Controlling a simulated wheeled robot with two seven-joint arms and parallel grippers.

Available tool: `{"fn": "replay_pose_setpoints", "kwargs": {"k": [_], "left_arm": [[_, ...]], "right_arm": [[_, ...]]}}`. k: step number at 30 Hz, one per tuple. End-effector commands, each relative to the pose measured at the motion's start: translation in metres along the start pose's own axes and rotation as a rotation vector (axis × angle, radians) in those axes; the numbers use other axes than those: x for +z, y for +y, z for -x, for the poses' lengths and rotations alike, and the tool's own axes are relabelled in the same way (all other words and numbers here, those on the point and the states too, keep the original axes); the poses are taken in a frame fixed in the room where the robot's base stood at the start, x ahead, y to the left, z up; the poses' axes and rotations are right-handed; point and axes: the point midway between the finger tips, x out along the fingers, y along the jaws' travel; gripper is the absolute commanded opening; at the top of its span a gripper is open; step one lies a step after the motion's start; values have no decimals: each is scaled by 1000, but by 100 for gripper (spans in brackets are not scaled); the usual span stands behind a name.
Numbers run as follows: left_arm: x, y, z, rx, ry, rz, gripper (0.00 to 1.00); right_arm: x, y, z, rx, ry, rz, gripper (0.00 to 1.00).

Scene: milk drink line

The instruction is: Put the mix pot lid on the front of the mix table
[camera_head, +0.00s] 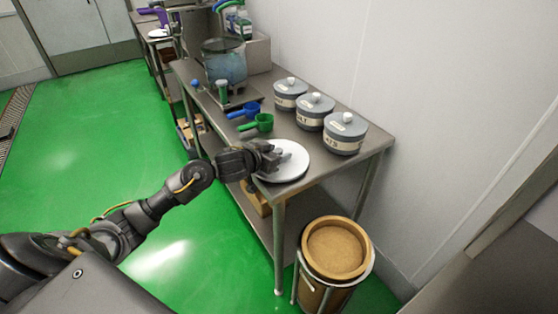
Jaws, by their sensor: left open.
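A round white lid (291,163), which looks like the mix pot lid, lies flat at the near end of the steel mix table (336,168). Its rim is close to the table's front left edge. My left gripper (272,156) is open at the left part of the lid and hides some of it. I cannot tell whether the fingers touch the lid. A large see-through pot (224,64) stands further back on the table, perhaps the mix pot. My right gripper is not in view.
Three grey lidded jars (344,134) stand along the wall side. A green scoop (259,123) and a blue scoop (246,110) lie behind the lid. A brown round bin (336,248) stands on the floor by the table's near end. Green floor to the left is clear.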

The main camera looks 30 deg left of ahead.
Motion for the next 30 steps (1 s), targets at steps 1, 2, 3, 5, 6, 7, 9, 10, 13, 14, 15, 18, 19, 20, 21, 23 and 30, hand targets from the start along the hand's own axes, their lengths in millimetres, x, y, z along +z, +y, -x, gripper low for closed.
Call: {"fn": "replay_pose_setpoints", "kwargs": {"k": [1,2,3,5,6,7,9,10,13,14,15,18,19,20,21,23,30], "left_arm": [[0,0,-6,-1,0,2,51],[0,0,-8,0,1,2,51],[0,0,-10,0,1,1,51],[0,0,-11,-1,1,0,51],[0,0,-11,-1,1,0,51],[0,0,-11,-1,1,0,51],[0,0,-11,0,1,0,51],[0,0,-11,-1,1,0,51],[0,0,-11,-1,1,0,41],[0,0,-11,-1,1,0,37],[0,0,-11,-1,1,0,32],[0,0,-11,-1,1,0,19],[0,0,-11,-1,1,0,15],[0,0,-11,-1,1,0,11],[0,0,-11,-1,1,0,6],[0,0,-11,-1,1,0,0],[-1,0,-10,-1,2,0,0]], "right_arm": [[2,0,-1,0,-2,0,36],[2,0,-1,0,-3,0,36],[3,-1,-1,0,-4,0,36],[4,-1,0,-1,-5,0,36],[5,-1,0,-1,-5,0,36],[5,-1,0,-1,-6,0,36],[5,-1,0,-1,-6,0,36],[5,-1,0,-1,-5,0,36],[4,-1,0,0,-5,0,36],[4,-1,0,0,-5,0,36],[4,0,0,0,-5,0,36],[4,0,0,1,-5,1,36],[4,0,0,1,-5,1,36],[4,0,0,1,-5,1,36],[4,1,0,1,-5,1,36],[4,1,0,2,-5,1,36],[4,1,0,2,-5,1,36]]}}
